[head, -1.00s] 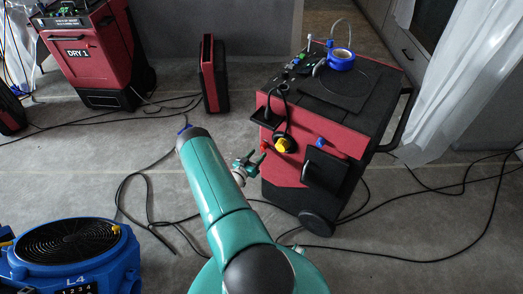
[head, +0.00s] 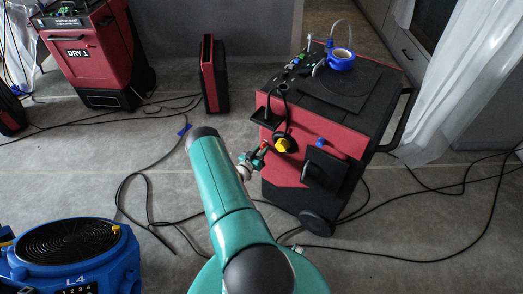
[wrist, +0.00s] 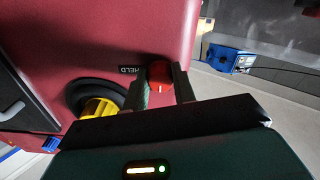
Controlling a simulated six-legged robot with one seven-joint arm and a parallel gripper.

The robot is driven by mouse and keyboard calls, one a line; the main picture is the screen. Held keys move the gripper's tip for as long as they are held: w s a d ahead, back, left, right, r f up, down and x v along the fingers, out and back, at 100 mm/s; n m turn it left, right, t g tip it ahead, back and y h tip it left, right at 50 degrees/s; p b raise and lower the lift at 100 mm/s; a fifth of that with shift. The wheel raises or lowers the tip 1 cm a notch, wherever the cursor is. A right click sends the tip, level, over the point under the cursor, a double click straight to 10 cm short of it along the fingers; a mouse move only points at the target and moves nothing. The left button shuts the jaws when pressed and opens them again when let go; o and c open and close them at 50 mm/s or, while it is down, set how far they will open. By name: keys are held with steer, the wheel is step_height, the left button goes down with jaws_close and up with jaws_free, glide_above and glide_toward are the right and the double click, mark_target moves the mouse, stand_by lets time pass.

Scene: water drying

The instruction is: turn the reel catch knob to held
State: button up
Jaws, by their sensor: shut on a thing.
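The reel catch knob is a small red knob (wrist: 160,74) on the red face of the machine (wrist: 80,35). A short pale mark shows on the knob. A black label reading "HELD" (wrist: 129,70) sits just left of it in the wrist view. My gripper (wrist: 165,85) has one finger on each side of the knob and is shut on it. In the head view my gripper (head: 262,150) reaches the left side of the machine's front (head: 345,138); the knob is mostly hidden there.
A yellow piece in a black ring (wrist: 98,106) sits left of the knob, close to my gripper. A black box (head: 325,168) juts from the machine's front. Cables cross the floor. A blue fan (head: 70,258) stands at lower left.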

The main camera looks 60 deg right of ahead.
steer(key=shift+m, duration=0.4)
steer(key=m, duration=0.8)
steer(key=shift+w, duration=0.1)
steer(key=m, duration=0.4)
steer(key=shift+m, duration=0.3)
steer(key=shift+w+m, duration=0.1)
steer(key=shift+m, duration=2.1)
steer(key=o, duration=1)
steer(key=shift+r, duration=0.1)
